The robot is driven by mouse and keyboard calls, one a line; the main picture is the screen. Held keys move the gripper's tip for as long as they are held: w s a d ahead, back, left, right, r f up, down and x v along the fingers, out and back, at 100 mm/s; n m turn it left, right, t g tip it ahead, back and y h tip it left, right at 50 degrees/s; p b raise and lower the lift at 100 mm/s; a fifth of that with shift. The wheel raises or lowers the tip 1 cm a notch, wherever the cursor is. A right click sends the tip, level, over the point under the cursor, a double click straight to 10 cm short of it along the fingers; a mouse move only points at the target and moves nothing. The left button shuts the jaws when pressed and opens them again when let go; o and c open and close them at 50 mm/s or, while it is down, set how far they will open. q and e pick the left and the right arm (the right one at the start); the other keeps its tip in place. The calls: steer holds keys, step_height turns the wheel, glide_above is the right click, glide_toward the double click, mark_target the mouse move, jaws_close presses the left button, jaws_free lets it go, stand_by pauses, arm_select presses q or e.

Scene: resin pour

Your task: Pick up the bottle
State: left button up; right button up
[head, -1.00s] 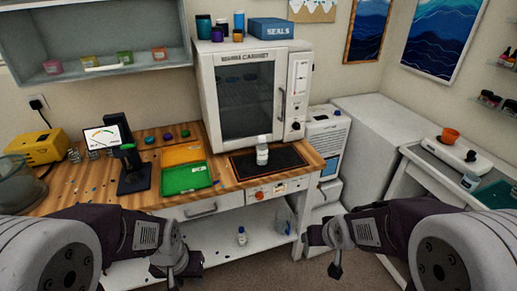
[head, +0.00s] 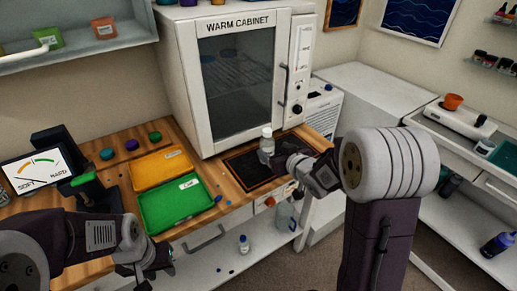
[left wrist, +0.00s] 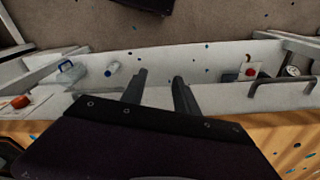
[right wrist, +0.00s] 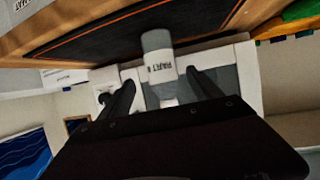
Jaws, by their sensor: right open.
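The warm cabinet (head: 240,85) stands right behind the mat. Orange (head: 163,165) and green (head: 177,205) trays lie left of it, beside a hardness meter (head: 38,170). A clear jug (head: 285,215) is on the lower shelf. A side bench (head: 470,150) stands at right.

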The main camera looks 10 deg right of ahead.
mark_target(272, 149)
steer(key=shift+s+d, duration=0.3)
steer(key=shift+d, duration=0.05)
steer(key=shift+w, duration=0.1)
steer(key=x, duration=0.4)
steer(key=shift+a, duration=0.25)
steer(key=shift+w+f, duration=0.15)
steer(key=shift+w, duration=0.15)
steer(key=x, duration=0.4)
steer(key=shift+w+a+f, duration=0.1)
steer(key=shift+w+a, duration=0.15)
steer(key=shift+a, duration=0.15)
arm_select(q)
steer(key=shift+s+d+f, duration=0.1)
steer(key=shift+s+f, duration=0.05)
steer(key=shift+f, duration=0.05)
arm_select(e)
steer(key=shift+s, duration=0.1)
